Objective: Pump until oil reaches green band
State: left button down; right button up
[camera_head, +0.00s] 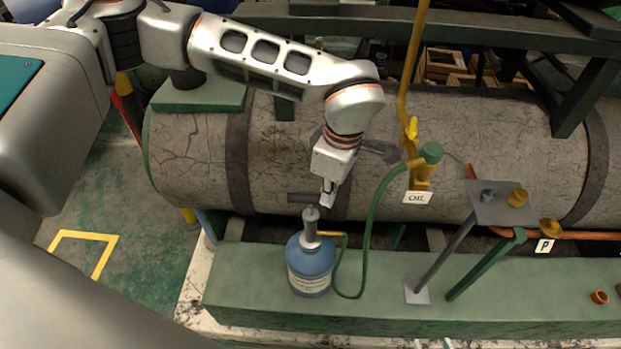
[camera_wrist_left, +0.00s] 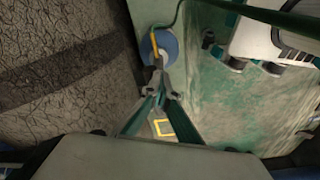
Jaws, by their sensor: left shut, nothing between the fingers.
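The blue oil bottle (camera_head: 311,268) stands upright on the green ledge, with a grey pump (camera_head: 311,222) on top. A yellow spout (camera_head: 330,234) leads from it to a green hose (camera_head: 372,215), which rises to a yellow fitting by the OIL label (camera_head: 417,198). My left gripper (camera_head: 326,200) is shut and empty, just above and slightly right of the pump top; I cannot tell whether it touches. In the left wrist view, my left gripper (camera_wrist_left: 162,94) covers part of the pump, with the blue bottle (camera_wrist_left: 172,44) behind. No green band or oil level can be made out.
The large cracked grey tank (camera_head: 200,165) lies behind the green ledge (camera_head: 245,280). Right of the bottle stand a slanted post with a grey plate (camera_head: 492,205) and a green lever (camera_head: 487,265). An orange ring (camera_head: 599,297) lies at the far right.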

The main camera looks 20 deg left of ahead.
pick_arm(q)
notch_tip(320, 180, up, 12)
jog(key=d, duration=0.1)
dwell(0.5)
dwell(1.5)
jog(key=a+p, duration=0.1)
jog(key=p, duration=0.4)
jog(key=a+r+p, duration=0.1)
jog(key=a+p, duration=0.1)
jog(key=p, duration=0.3)
jog(key=shift+w+a+p, duration=0.15)
jog(key=shift+a+p, duration=0.1)
jog(key=shift+p, duration=0.05)
jog(key=shift+f, duration=0.15)
